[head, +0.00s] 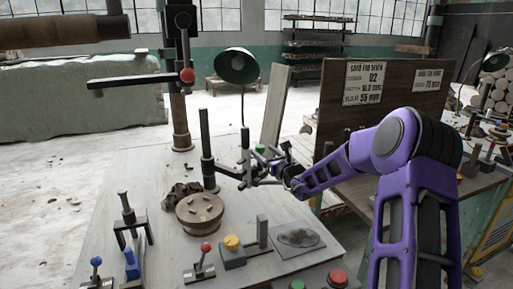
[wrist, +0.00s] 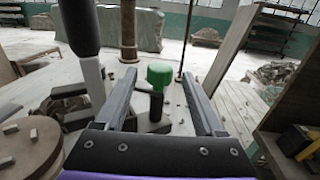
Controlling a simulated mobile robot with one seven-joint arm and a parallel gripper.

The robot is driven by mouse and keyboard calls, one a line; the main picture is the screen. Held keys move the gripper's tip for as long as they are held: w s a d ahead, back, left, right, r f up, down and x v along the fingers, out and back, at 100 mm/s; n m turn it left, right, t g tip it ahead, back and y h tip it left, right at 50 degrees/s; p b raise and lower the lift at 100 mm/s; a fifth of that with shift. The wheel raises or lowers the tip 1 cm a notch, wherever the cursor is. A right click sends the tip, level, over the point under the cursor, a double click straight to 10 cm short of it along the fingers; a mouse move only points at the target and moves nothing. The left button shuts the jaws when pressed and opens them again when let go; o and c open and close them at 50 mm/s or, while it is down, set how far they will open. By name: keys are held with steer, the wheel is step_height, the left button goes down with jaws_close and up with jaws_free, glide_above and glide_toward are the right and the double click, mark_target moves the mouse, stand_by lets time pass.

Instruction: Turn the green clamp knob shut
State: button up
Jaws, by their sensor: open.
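The green clamp knob (wrist: 160,75) stands upright on a dark post in the wrist view, in the gap between my fingers near their tips. In the head view the green knob (head: 260,149) shows only as a small patch just above my gripper (head: 256,170), which hides part of its surroundings. In the wrist view my gripper (wrist: 158,80) is open, with one finger to each side of the knob and a visible gap on both sides. I see no contact with the knob.
A black post (head: 207,150) stands close left of my gripper. Levers and a yellow knob (head: 232,242) line the table's front. A wooden panel (head: 345,95) rises at the right.

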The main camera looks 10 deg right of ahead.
steer(key=x, duration=0.6)
jaws_close()
stand_by(0.3)
